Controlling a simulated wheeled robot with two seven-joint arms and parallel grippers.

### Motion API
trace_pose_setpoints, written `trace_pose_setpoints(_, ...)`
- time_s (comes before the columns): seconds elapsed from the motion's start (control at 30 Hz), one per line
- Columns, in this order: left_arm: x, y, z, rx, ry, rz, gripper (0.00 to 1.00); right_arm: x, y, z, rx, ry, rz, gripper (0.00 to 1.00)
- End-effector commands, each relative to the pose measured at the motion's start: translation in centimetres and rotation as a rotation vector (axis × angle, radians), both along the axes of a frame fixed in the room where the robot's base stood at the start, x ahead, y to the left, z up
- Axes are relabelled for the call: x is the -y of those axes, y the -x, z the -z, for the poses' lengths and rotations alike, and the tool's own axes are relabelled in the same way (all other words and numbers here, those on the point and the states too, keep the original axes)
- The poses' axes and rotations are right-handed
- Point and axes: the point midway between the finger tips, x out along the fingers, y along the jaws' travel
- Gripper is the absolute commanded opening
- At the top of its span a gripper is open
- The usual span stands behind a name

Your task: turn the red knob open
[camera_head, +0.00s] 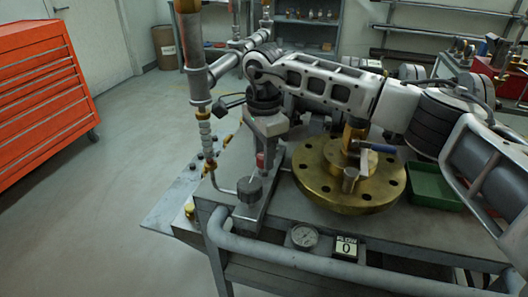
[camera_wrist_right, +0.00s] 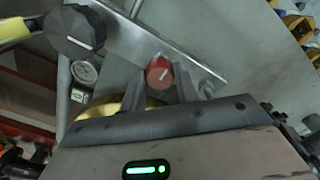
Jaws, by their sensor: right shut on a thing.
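The red knob (camera_wrist_right: 159,72) is small and round with a pale line on its face. It sits on a grey metal plate (camera_wrist_right: 130,38) and shows between the two fingers of my right gripper (camera_wrist_right: 160,88) in the wrist view. My right gripper is shut on it. In the head view my right gripper (camera_head: 263,148) reaches down from above, and a small part of the red knob (camera_head: 260,161) shows at its tips. The gripper hides the rest. My left gripper is not in view.
A larger dark knob (camera_head: 249,190) stands in front of the gripper. A brass flange (camera_head: 330,191) lies right of it, with a green tray (camera_head: 432,186) beyond. A vertical pipe (camera_head: 200,85) stands left. A gauge (camera_head: 304,236) sits at the table's front.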

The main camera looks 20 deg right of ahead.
Motion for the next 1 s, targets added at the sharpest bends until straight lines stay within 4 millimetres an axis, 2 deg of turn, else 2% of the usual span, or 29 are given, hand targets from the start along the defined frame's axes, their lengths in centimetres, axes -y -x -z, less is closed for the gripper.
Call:
trace_pose_setpoints(0.53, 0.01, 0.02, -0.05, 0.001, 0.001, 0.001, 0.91, -0.01, -0.12, -0.25, 0.006, -0.002, -0.027, 0.08)
trace_pose_setpoints(0.57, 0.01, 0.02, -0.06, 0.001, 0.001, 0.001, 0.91, -0.01, -0.12, -0.25, 0.006, -0.002, -0.027, 0.33)
trace_pose_setpoints(0.63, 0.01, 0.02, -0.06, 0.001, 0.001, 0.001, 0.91, -0.01, -0.11, -0.25, 0.006, -0.002, -0.026, 0.52)
trace_pose_setpoints(1.0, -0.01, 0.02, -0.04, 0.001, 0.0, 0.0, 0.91, -0.01, -0.03, -0.06, 0.002, -0.001, -0.025, 0.52)
